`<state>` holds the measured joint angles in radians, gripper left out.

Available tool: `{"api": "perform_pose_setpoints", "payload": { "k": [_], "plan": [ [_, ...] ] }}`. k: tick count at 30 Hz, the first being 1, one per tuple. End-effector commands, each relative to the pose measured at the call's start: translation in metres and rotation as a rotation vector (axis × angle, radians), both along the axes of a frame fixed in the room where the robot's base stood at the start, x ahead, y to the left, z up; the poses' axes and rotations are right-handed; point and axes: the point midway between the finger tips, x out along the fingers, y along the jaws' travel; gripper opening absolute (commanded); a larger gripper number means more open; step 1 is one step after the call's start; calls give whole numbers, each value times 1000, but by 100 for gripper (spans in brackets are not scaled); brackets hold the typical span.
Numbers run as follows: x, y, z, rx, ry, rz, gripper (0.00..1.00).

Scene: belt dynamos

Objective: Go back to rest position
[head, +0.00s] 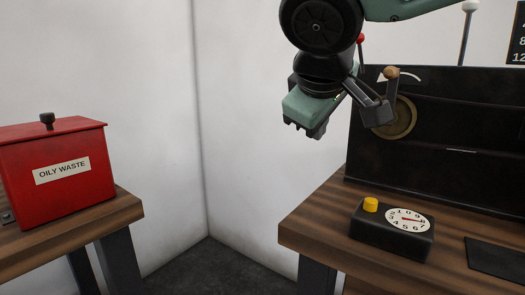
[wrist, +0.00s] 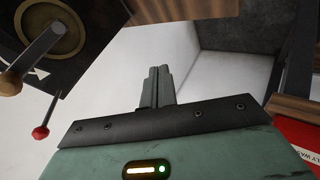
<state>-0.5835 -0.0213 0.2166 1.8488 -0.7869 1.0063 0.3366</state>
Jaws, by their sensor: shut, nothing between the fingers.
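My gripper (head: 304,128) hangs in the air in the head view, left of the dark machine panel (head: 460,130) and above the gap between the two benches. In the wrist view, the fingers of my gripper (wrist: 157,86) are together with nothing between them. A crank with a wooden knob (head: 391,73) and a brass disc (head: 404,118) is on the machine panel, right of my gripper and apart from it. The wooden knob (wrist: 10,83) and a lever with a red knob (wrist: 40,132) show at the left of the wrist view.
A red oily waste bin (head: 60,170) stands on the left wooden bench (head: 105,215). A black box (head: 385,235) with a yellow button and numbered dial sits on the right bench (head: 310,232). A dark plate (head: 498,258) lies beside it. Open floor (head: 210,262) lies between the benches.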

Motion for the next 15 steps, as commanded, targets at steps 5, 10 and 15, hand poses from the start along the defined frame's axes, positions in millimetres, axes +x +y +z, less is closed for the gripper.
{"api": "perform_pose_setpoints", "payload": {
  "k": [5,10,15],
  "plan": [
    [-71,-9,-110,63,315,35,0],
    [-136,-22,-177,142,529,12,0],
    [-190,-38,-222,215,673,-45,0]
  ]
}}
